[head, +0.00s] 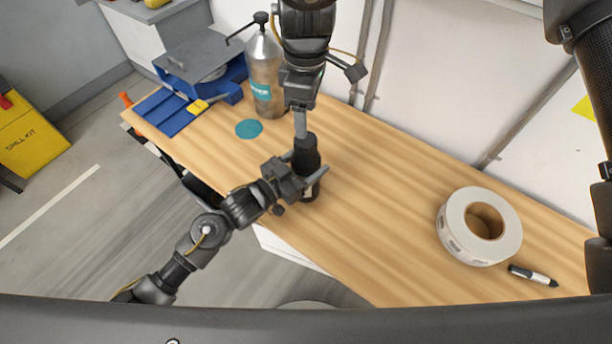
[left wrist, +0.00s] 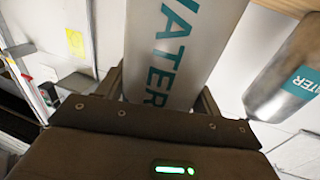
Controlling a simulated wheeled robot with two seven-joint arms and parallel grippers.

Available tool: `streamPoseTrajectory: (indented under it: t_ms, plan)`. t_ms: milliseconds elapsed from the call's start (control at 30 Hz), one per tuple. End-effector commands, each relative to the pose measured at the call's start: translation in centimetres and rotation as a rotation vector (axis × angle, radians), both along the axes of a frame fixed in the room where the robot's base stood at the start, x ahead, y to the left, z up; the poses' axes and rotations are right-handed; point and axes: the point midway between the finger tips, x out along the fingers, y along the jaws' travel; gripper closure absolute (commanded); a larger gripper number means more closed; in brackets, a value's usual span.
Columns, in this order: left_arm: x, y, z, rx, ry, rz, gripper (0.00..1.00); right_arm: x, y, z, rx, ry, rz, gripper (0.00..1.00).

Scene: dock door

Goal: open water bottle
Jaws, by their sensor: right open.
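The water bottle (head: 306,160) stands on the wooden bench; from above it shows a dark top. In the left wrist view its pale body with teal "WATER" lettering (left wrist: 172,60) fills the space between the fingers. My left gripper (head: 305,170) comes in from the lower left and is shut around the bottle, one finger on each side. My right gripper (head: 300,125) reaches down from above, open, with its fingers at the bottle's dark top. Whether they touch the top is hard to tell.
A metal bottle with a teal label (head: 265,85) stands behind left; it also shows in the left wrist view (left wrist: 292,80). A teal disc (head: 249,129) lies near it. A tape roll (head: 480,226) and marker (head: 533,275) lie right.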

Motion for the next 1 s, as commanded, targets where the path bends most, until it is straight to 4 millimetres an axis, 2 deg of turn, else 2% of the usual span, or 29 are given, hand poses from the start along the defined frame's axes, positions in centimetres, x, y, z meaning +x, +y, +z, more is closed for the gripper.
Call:
streamPoseTrajectory:
  t_ms: [67,333,433,700,867,1000]
  plan:
    - [-0.03,0.02,-0.10,0.002,0.002,0.000,0.50,-0.03,0.04,0.06,0.000,-0.001,0.001,0.36]
    - [-0.07,0.02,-0.06,0.002,0.001,0.000,0.86,-0.06,0.05,0.09,0.000,-0.001,-0.005,0.36]
    - [-0.07,0.02,-0.04,0.001,0.001,0.000,0.99,-0.12,0.07,0.16,-0.001,0.000,-0.073,0.36]
    - [-0.08,0.01,-0.01,0.001,0.001,0.000,0.99,-0.32,0.15,0.46,-0.004,0.002,-0.356,0.36]
    - [-0.08,0.02,-0.01,0.001,0.001,0.000,0.99,-0.34,0.15,0.45,-0.005,0.002,-0.396,0.36]
    - [-0.08,0.02,-0.02,0.001,0.001,0.000,0.99,-0.34,0.13,-0.42,-0.006,0.003,-0.394,0.36]
